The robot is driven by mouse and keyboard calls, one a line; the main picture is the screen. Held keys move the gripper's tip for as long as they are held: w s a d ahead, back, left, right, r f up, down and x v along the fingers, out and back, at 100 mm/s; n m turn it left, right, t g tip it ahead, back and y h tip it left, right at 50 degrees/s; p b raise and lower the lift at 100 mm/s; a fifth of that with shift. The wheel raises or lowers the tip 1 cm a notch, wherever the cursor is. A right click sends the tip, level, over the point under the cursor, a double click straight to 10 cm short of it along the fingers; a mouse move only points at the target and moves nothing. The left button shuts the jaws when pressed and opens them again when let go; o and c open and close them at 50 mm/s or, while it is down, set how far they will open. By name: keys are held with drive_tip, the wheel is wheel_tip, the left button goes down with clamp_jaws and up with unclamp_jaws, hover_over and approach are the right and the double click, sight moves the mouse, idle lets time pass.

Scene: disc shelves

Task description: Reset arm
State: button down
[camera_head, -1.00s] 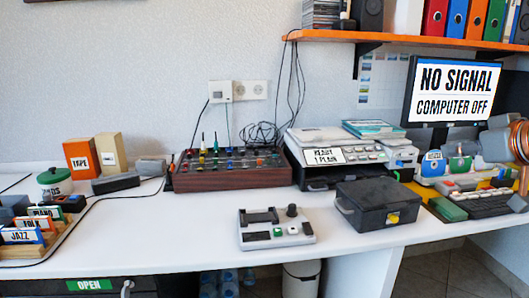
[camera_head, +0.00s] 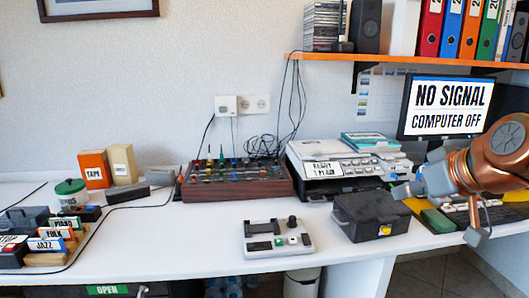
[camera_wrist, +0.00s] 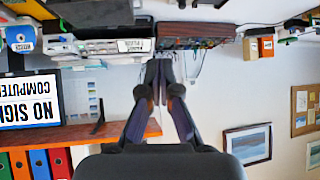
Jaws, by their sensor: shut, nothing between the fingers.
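My gripper (camera_wrist: 164,72) is shut and empty in the wrist view, its two fingers close together. In the head view my arm comes in from the right edge with copper-coloured and grey links. The grey end of it (camera_head: 402,191) points left, above the right part of the desk near the black box (camera_head: 370,217). The fingers are too small to make out clearly there. The wrist view is upside down and shows the wall, shelf and desk from above the fingers.
The monitor (camera_head: 446,106) and a white printer (camera_head: 345,160) stand behind my arm. A small grey device (camera_head: 277,240) sits mid-desk. A dark button panel (camera_head: 235,182) lies against the wall. An orange shelf (camera_head: 400,61) hangs above.

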drive_tip(key=s+a+f+g+h+p, duration=0.1)
drive_tip(key=s+a+g+p, duration=0.4)
drive_tip(key=s+a+p, duration=0.4)
drive_tip(key=s+d+f+m+g+h+p, duration=0.1)
drive_tip(key=s+g+p, duration=0.5)
drive_tip(key=s+p, duration=0.7)
drive_tip(key=s+m+h, duration=0.1)
drive_tip(key=s+m, duration=0.1)
drive_tip(key=s, duration=0.2)
drive_tip(key=shift+f+h+p, duration=0.2)
drive_tip(key=shift+h+p, duration=0.1)
drive_tip(key=shift+s, duration=0.1)
